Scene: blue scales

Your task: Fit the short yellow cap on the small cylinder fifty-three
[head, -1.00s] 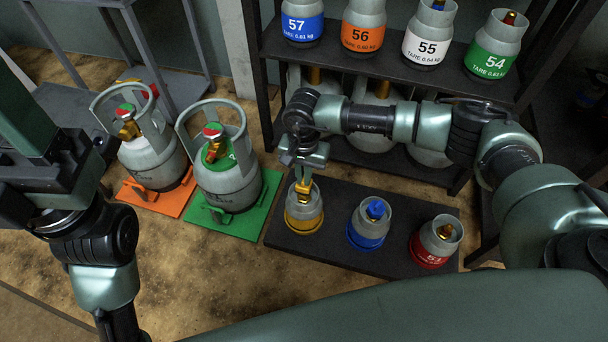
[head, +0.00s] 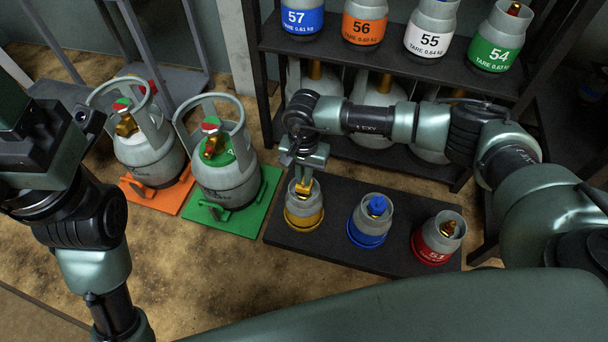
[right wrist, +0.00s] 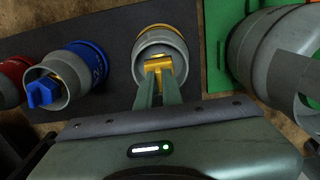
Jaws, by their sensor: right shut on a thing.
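The small cylinder with the yellow band (head: 304,219) stands upright at the left end of the dark mat. Its number cannot be read in these views. My right gripper (head: 303,184) is above it, pointing down, shut on the short yellow cap (right wrist: 158,65). In the right wrist view the cap is inside the cylinder's grey collar (right wrist: 160,43), at the valve; whether it is seated cannot be told. My left gripper's fingers are not clearly seen; only my left arm shows at the left edge.
On the mat (head: 335,258) also stand a blue-banded cylinder with a blue cap (head: 366,232) and a red-banded cylinder (head: 433,248) with a bare brass valve. Two large cylinders stand on orange (head: 152,199) and green (head: 262,190) plates. A shelf (head: 395,60) of numbered cylinders is behind.

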